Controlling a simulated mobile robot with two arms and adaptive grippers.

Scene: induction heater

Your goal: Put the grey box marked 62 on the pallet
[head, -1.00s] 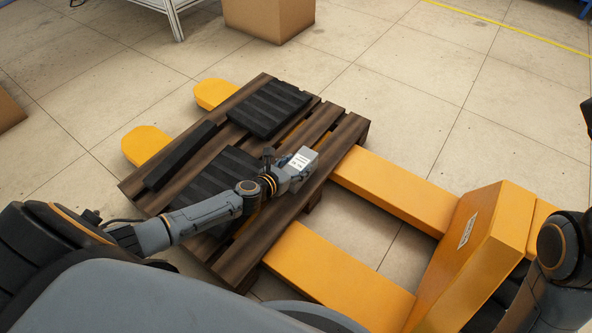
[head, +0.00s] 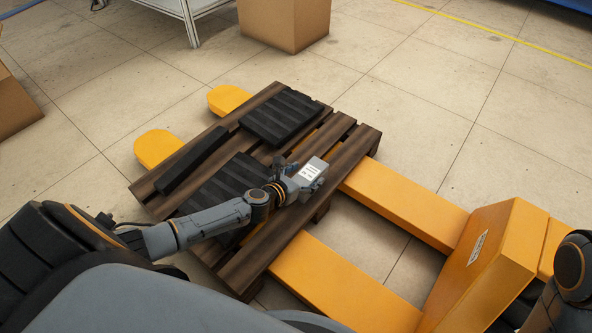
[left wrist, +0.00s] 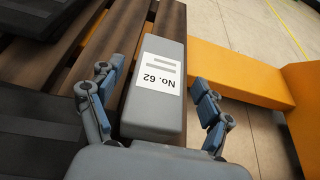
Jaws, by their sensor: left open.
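The grey box (head: 313,169) with a white "No. 62" label lies on the brown wooden pallet (head: 355,150), near the edge facing the yellow pallet truck. It also shows in the left wrist view (left wrist: 155,125), label up. My left gripper (head: 283,184) is at the box. In the left wrist view its fingers (left wrist: 157,82) are open, one on each side of the box, with visible gaps. My right gripper is not in view; only part of my right arm shows at the right edge.
Black ribbed pieces (head: 280,117) and a dark bar (head: 188,158) lie on the pallet. The yellow pallet truck (head: 485,260) has its forks under it. A cardboard box (head: 283,22) stands behind. The tiled floor on the right is clear.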

